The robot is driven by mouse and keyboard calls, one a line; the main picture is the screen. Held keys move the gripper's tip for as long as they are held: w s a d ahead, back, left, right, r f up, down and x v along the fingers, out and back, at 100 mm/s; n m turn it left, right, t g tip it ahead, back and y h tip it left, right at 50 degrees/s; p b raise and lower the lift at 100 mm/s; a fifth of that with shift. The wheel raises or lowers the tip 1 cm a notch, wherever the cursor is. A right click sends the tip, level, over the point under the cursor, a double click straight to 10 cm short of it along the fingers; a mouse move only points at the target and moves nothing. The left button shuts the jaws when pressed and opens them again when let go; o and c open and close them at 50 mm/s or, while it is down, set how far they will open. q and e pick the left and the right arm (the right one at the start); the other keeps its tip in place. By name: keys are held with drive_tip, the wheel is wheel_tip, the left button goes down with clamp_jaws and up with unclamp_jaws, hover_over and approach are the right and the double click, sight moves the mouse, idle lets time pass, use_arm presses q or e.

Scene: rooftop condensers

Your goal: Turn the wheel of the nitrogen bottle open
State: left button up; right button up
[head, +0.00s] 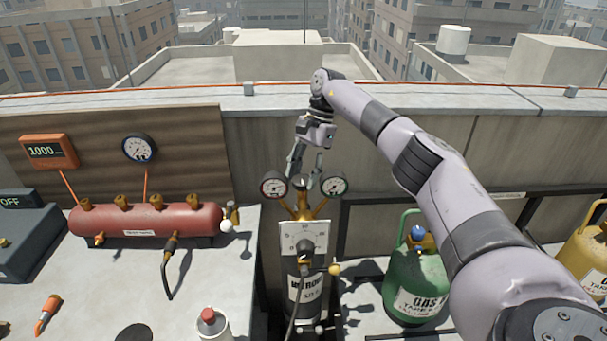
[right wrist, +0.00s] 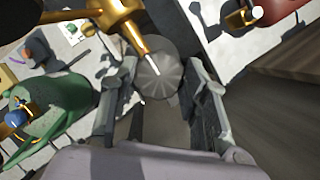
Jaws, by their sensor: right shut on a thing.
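The nitrogen bottle (head: 305,290) stands upright, dark with a white label, with a brass regulator and two round gauges, left (head: 273,186) and right (head: 334,185), on top. My right gripper (head: 304,178) reaches down from above, its fingers just behind the gauges. In the right wrist view, the wheel (right wrist: 158,76) is a grey ribbed disc beside the brass fitting (right wrist: 122,22). It sits between the fingertips of the right gripper (right wrist: 158,88), which is shut on it. My left gripper is not in view.
A red manifold (head: 145,219) with brass fittings and a hose lies on the left bench. A green gas cylinder (head: 418,275) stands right of the bottle, and a yellow one (head: 588,250) at the far right. A parapet wall (head: 400,130) runs behind.

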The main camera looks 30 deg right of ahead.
idle(0.3)
drive_tip(key=o, duration=1.1)
drive_tip(key=shift+o, duration=0.2)
drive_tip(key=v, duration=0.7)
drive_tip(key=shift+r, duration=0.25)
drive_tip(key=shift+d, duration=0.1)
